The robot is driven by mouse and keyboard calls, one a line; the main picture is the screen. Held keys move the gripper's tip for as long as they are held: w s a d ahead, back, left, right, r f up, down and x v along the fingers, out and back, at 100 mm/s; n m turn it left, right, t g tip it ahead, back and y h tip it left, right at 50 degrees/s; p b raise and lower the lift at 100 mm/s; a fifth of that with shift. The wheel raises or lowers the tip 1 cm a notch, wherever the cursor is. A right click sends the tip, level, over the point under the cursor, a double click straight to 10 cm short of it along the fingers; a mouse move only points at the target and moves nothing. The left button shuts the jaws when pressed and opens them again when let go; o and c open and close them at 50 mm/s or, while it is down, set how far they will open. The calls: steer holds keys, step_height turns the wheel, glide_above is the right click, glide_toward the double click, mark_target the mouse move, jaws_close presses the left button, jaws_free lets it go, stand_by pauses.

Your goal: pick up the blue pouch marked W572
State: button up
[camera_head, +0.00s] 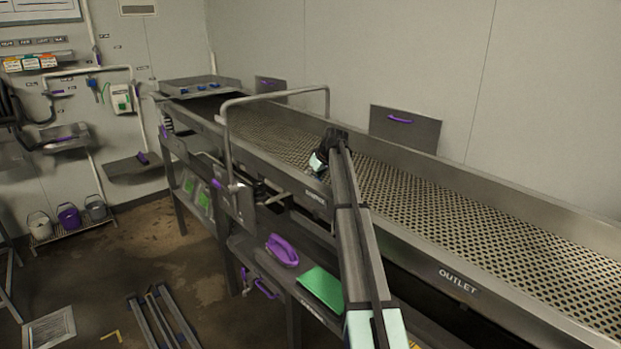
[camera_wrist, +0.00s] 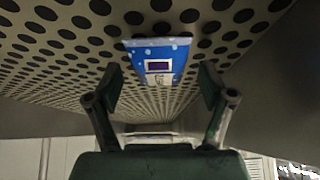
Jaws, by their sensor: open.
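A blue pouch (camera_wrist: 158,62) with a pale speckled edge and a small white-framed dark label lies on the perforated conveyor bed (camera_wrist: 60,75), which appears overhead in the wrist view. Its marking is too small to read. My gripper (camera_wrist: 158,88) is open, with one finger on each side of the pouch's lower part in the picture and nothing held. I cannot tell whether the fingers touch it. In the head view my gripper (camera_head: 328,150) is over the conveyor's near side. A small pale blue patch shows beside it; I cannot tell whether that is the pouch.
A steel rail frame (camera_head: 227,140) arches over the conveyor left of my arm. The perforated bed (camera_head: 480,235) is clear toward the outlet. Raised metal side walls edge it. A purple handle (camera_head: 282,250) and a green panel (camera_head: 321,288) sit on the shelf below.

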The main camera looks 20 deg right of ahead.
steer(key=c, duration=1.2)
steer(key=shift+c, duration=0.2)
steer(key=shift+r, duration=0.1)
